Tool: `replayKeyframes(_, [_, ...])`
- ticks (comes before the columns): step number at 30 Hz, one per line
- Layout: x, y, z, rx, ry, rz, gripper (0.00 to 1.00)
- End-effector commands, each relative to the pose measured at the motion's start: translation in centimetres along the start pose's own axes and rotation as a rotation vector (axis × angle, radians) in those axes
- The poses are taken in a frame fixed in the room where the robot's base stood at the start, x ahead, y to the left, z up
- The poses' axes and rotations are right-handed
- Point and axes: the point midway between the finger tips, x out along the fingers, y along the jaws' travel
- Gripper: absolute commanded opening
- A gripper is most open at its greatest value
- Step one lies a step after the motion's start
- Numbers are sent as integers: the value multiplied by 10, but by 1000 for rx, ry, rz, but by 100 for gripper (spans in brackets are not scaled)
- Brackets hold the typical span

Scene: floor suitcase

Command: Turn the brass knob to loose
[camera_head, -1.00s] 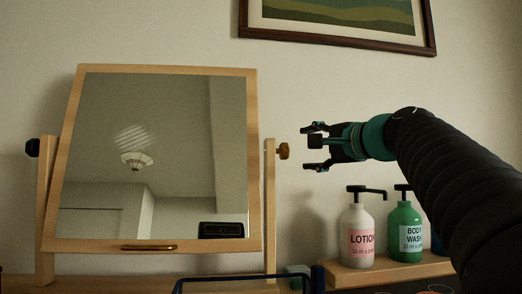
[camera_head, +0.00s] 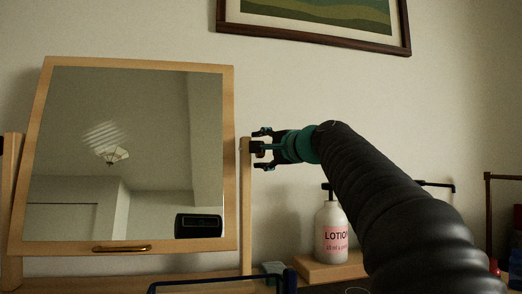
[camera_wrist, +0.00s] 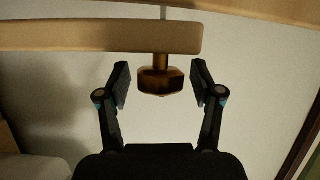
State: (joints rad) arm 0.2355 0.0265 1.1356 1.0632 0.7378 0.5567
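The brass knob (camera_wrist: 160,82) sits on its short shaft against the wooden post (camera_wrist: 100,36) in the wrist view. My gripper (camera_wrist: 162,84) is open, with one finger on each side of the knob and a visible gap on both sides. In the head view my gripper (camera_head: 259,149) is at the right side of the mirror's right post (camera_head: 246,205) and hides the knob. The tilted wood-framed mirror (camera_head: 130,150) stands between its posts, with a brass handle (camera_head: 122,249) on its lower edge.
A lotion bottle (camera_head: 331,236) stands on a wooden riser (camera_head: 318,270) below my arm. My arm hides most things to its right. A dark wire rack (camera_head: 215,284) is at the front. A framed picture (camera_head: 315,42) hangs above.

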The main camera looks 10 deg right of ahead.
Motion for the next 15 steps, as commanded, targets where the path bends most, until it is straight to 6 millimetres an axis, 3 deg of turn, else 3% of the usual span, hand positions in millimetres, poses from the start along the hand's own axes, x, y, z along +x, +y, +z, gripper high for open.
replayKeyframes(1, [0, 0, 0, 0, 0, 0, 50])
replayKeyframes(6, [0, 0, 0, 0, 0, 0, 7])
replayKeyframes(15, [1, 5, 0, -9, 1, -27, 7])
